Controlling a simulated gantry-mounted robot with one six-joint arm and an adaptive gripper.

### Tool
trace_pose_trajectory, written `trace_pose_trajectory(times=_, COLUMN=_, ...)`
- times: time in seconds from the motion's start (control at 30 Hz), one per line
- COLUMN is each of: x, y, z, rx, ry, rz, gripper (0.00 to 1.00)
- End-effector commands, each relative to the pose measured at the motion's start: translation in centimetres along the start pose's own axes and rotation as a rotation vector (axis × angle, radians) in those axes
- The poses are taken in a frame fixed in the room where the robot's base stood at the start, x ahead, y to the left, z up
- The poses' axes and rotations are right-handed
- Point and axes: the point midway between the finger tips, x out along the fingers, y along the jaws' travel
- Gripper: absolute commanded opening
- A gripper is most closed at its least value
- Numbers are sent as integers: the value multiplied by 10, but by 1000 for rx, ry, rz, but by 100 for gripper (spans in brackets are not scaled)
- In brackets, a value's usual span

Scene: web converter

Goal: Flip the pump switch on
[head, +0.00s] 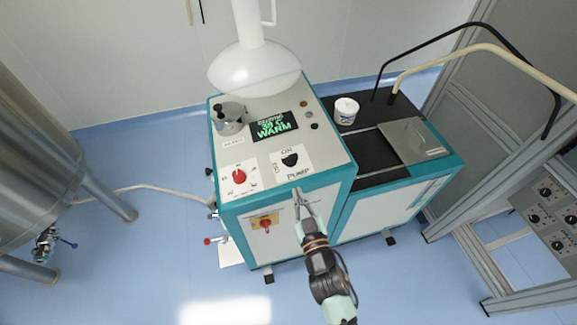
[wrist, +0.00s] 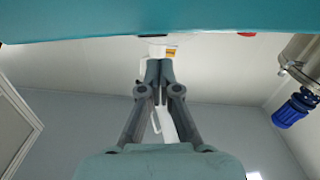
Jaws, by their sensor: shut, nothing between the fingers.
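The pump switch (head: 289,160) is a small black knob on a white plate marked ON, OFF and PUMP, on the sloping top panel of the teal-and-white machine. Its exact position is too small to tell. My gripper (head: 299,194) is shut and empty, at the panel's front edge just below the PUMP label. It is apart from the switch in the picture. The wrist view shows the closed fingers (wrist: 158,72) below a teal edge (wrist: 100,22); the switch is not recognisable there.
A red rotary knob (head: 239,177) sits left of the switch, and a red-handled main switch (head: 265,224) is on the front face. A display (head: 278,125) reading WARM lies behind. A white tub (head: 346,110) and a metal lid (head: 412,140) are at right.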

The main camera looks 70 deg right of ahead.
Motion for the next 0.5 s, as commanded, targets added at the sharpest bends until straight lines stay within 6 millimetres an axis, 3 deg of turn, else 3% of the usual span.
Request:
trace_pose_trajectory(times=0.3, x=69, y=0, z=0, rx=1, ry=2, rz=0, gripper=0)
trace_pose_trajectory(times=0.5, x=94, y=0, z=0, rx=0, ry=0, rz=0, gripper=0)
